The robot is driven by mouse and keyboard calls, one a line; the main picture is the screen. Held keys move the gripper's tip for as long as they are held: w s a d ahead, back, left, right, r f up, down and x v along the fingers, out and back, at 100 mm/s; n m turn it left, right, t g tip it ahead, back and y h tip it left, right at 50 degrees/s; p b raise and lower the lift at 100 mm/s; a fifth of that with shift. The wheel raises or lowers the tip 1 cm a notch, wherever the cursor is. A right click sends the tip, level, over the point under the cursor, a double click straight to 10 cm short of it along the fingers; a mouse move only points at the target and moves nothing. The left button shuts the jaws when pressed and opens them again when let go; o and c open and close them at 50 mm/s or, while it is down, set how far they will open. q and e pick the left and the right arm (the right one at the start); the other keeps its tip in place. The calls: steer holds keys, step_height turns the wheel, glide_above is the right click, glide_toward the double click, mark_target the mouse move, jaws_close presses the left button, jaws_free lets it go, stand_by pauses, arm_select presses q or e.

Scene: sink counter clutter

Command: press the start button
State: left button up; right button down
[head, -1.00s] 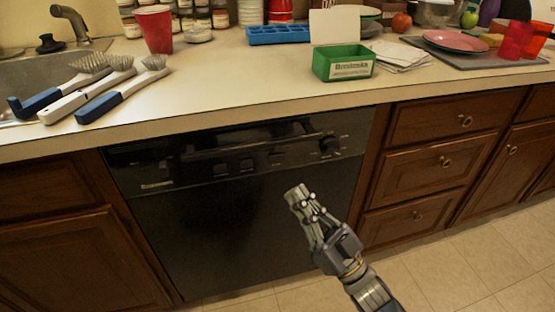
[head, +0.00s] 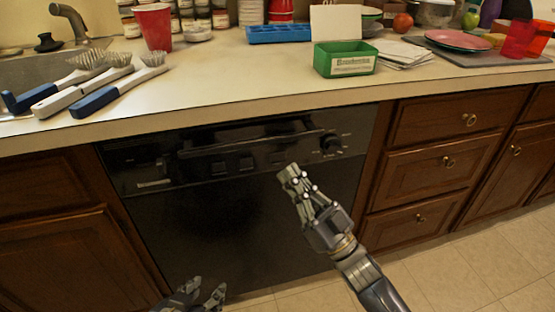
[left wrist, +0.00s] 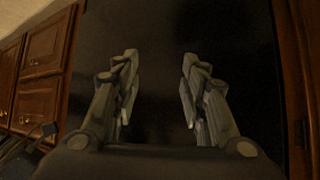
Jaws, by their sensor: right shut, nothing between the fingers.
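The black dishwasher (head: 240,235) is set under the counter, with its control panel (head: 200,170) along the top. The panel has several dark buttons (head: 246,163) and a round knob (head: 330,144) at the right. I cannot tell which button is start. My right gripper (head: 289,175) is shut and empty, in front of the dishwasher, just below the panel's right part in the picture. My left gripper (head: 203,291) is low at the bottom edge. In the left wrist view its fingers (left wrist: 159,88) are apart and empty, facing the dark dishwasher front (left wrist: 160,50).
The counter (head: 240,85) above holds brushes (head: 95,88), a red cup (head: 154,27), a blue tray (head: 279,34), a green box (head: 344,58) and plates (head: 458,41). Wooden drawers (head: 430,165) are at right, a cabinet (head: 75,260) at left. The tiled floor (head: 450,270) is clear.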

mark_target(277, 157)
arm_select(q)
steer(key=w+d+r+t+h+b, duration=0.1)
steer(key=w+d+r+t, duration=0.1)
steer(key=w+r+t, duration=0.1)
steer(key=shift+w+r+t, duration=0.3)
steer(key=shift+w+r, duration=0.3)
steer(key=shift+r, duration=0.4)
arm_select(e)
steer(key=shift+w+a, duration=0.25)
steer(key=shift+w, duration=0.55)
steer(key=shift+w+a, duration=0.25)
steer(key=shift+w, duration=0.55)
arm_select(q)
steer(key=shift+w+r, duration=0.1)
steer(key=shift+r, duration=0.1)
arm_select(e)
steer(key=shift+w+a, duration=0.15)
steer(key=shift+w, duration=0.25)
